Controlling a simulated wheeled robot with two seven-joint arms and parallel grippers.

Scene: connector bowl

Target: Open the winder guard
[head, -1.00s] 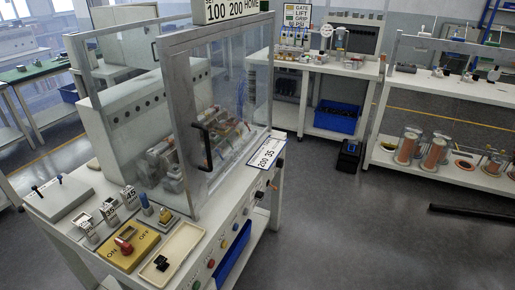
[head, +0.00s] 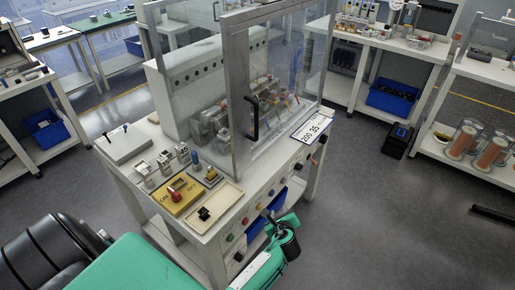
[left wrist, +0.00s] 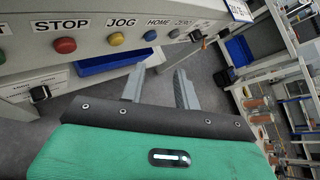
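The winder guard (head: 290,75) is a clear panel in a grey metal frame, standing in front of the winder on the white bench. It looks shut. A black bar handle (head: 253,117) is on its left upright. My left gripper (head: 268,215) is in front of the bench's front panel, below and to the right of the handle and apart from it. In the left wrist view its two grey fingers (left wrist: 160,88) are spread with nothing between them. My right gripper is not in view.
The bench front carries coloured buttons, including a red STOP button (left wrist: 65,45). A yellow ON/OFF switch box (head: 178,195) and a cream tray (head: 228,195) sit on the bench's left part. A blue bin (left wrist: 110,62) is below. Open floor lies right of the bench.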

